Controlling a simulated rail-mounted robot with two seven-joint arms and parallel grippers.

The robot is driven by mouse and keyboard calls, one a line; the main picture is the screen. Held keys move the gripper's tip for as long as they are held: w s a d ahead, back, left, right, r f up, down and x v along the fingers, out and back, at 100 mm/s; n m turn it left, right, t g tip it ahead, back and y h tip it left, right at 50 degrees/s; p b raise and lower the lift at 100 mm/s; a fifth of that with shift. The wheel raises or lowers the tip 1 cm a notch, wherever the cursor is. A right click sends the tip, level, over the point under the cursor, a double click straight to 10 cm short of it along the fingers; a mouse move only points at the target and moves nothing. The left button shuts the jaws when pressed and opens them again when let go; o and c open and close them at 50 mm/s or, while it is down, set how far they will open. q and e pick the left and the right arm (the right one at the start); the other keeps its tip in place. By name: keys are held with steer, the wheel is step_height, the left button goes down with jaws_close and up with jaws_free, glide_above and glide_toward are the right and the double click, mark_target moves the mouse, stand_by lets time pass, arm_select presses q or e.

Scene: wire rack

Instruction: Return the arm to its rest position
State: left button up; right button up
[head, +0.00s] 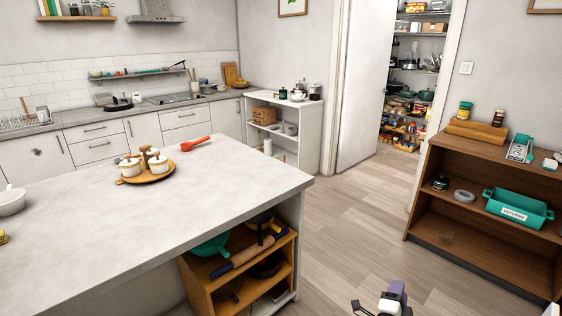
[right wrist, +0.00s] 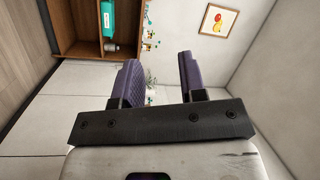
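My right gripper (head: 388,298) is at the bottom edge of the head view, over the wood floor in front of the brown shelf unit. In the right wrist view its two purple fingers (right wrist: 158,66) stand apart with a clear gap, and nothing is between them. The fingers touch no object. My left gripper is not in either view.
The white island counter (head: 90,220) fills the left, with a wooden tray of pots (head: 147,178) and a red utensil (head: 195,143). The brown shelf unit (head: 470,215) at right holds a teal bin (head: 518,208). The floor (head: 360,210) between them is clear.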

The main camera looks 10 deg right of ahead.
steer(key=w+a+r+n+t+y, duration=0.3)
steer(key=a+r+n+y, duration=0.5)
steer(key=n+y, duration=0.3)
steer(key=s+a+r+n+g+y+p, duration=0.1)
steer(key=s+a+n+g+y, duration=0.25)
steer(key=s+n, duration=0.3)
steer(key=s+a+f+n+g+h+p, duration=0.1)
steer(key=s+a+f+n+g+p, duration=0.15)
steer(key=s, duration=1.05)
steer(key=s+a+f+n+g+p, duration=0.2)
steer(key=s+a+f+g+p, duration=0.15)
steer(key=s, duration=0.95)
steer(key=s+a+f+n+g+h+p, duration=0.15)
steer(key=s+f+g, duration=0.25)
steer(key=s, duration=0.9)
step_height(320, 180, up, 38)
steer(key=y+p, duration=0.1)
steer(key=p, duration=3.7)
step_height(320, 180, down, 56)
steer(key=b, duration=5.6)
steer(key=shift+a, duration=0.25)
